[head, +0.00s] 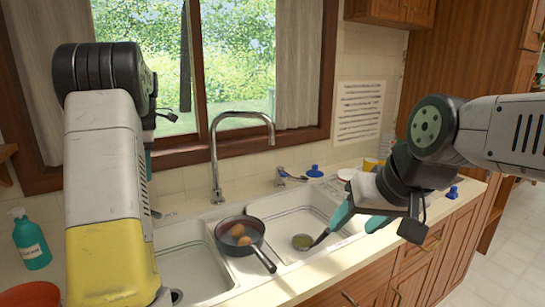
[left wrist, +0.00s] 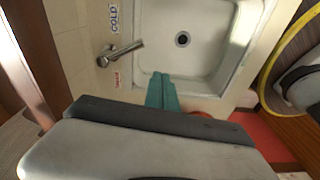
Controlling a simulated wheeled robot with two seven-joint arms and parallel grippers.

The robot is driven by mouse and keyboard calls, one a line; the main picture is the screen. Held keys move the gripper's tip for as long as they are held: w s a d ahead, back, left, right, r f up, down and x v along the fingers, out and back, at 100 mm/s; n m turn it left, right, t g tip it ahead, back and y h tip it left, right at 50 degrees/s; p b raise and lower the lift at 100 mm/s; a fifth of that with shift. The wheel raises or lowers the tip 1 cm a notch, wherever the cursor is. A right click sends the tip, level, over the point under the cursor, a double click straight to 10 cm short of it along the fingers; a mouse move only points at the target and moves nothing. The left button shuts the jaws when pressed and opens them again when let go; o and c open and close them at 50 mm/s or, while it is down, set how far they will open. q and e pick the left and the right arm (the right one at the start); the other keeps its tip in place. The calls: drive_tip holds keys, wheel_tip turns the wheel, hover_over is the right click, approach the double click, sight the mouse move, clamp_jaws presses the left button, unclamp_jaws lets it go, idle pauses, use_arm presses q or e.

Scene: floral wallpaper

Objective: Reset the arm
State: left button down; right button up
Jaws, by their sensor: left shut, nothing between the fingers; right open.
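My left arm (head: 105,190) rises at the left of the head view, its elbow bent high in front of the window. In that view the left gripper's fingertips are hidden or unclear. In the left wrist view the left gripper (left wrist: 162,92) shows teal fingers shut together, empty, at the near edge of a white sink basin (left wrist: 225,45). My right arm (head: 500,130) comes in from the right. My right gripper (head: 358,222) is open, with teal fingers pointing down and left over the counter's right part. A dark-handled ladle (head: 302,242) lies by its left finger; I cannot tell whether they touch.
A pan (head: 240,235) holding brown eggs sits over the divider of the double sink (head: 195,270). A tall faucet (head: 214,165) stands behind it. A teal soap bottle (head: 31,240) and red bowls (head: 30,294) are at left. Blue-topped items (head: 314,171) stand at the back.

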use_arm(q)
drive_tip(key=s+d+r+m+t+h, duration=0.1)
drive_tip(key=s+d+r+m+t, duration=0.2)
drive_tip(key=s+d+r+m, duration=0.35)
drive_tip(key=s+d+f+m+t+h, duration=0.1)
drive_tip(key=s+d+f+m+t, duration=0.1)
drive_tip(key=s+d+m, duration=0.6)
drive_tip(key=s+d+f+m+t+h, duration=0.1)
drive_tip(key=s+d+f+m+t, duration=0.1)
drive_tip(key=s+d+m, duration=0.7)
drive_tip(key=s, duration=0.2)
drive_tip(key=shift+s+d+f, duration=0.15)
drive_tip(key=shift+s+d, duration=0.05)
drive_tip(key=shift+s, duration=0.15)
